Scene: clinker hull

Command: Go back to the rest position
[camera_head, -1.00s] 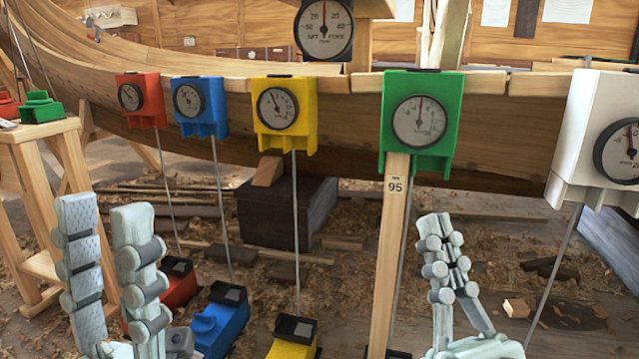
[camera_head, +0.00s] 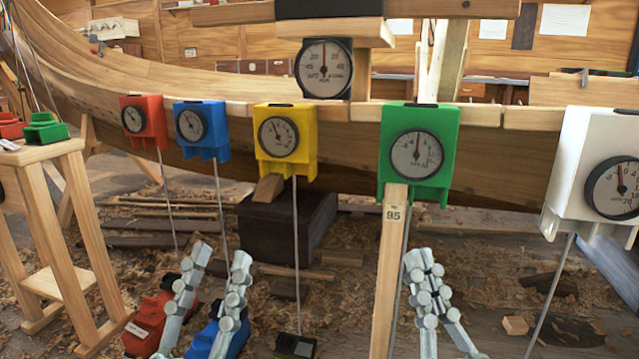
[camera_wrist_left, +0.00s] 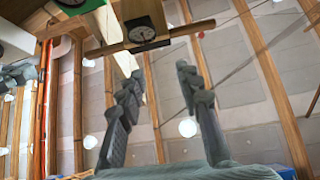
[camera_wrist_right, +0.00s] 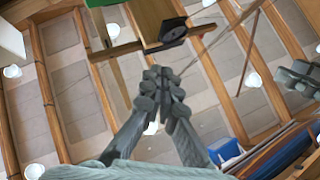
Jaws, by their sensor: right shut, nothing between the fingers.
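My left gripper (camera_head: 220,256) is low in the head view, in front of the red and blue floor boxes. Its two fingers point up and stand apart with nothing between them; the left wrist view also shows the gap (camera_wrist_left: 160,75). My right gripper (camera_head: 426,262) is to the right, just right of the wooden post marked 95. Its fingers are together and hold nothing; the right wrist view shows the fingertips meeting (camera_wrist_right: 158,76). Both grippers are below the row of gauges, and neither visibly holds anything.
A wooden hull (camera_head: 345,185) runs across the back with red (camera_head: 155,108), blue (camera_head: 215,113), yellow (camera_head: 305,118), green (camera_head: 440,118) and white (camera_head: 590,130) gauge boxes. Thin rods and the post (camera_head: 388,265) come down near my grippers. A wooden stand (camera_head: 45,155) is at left.

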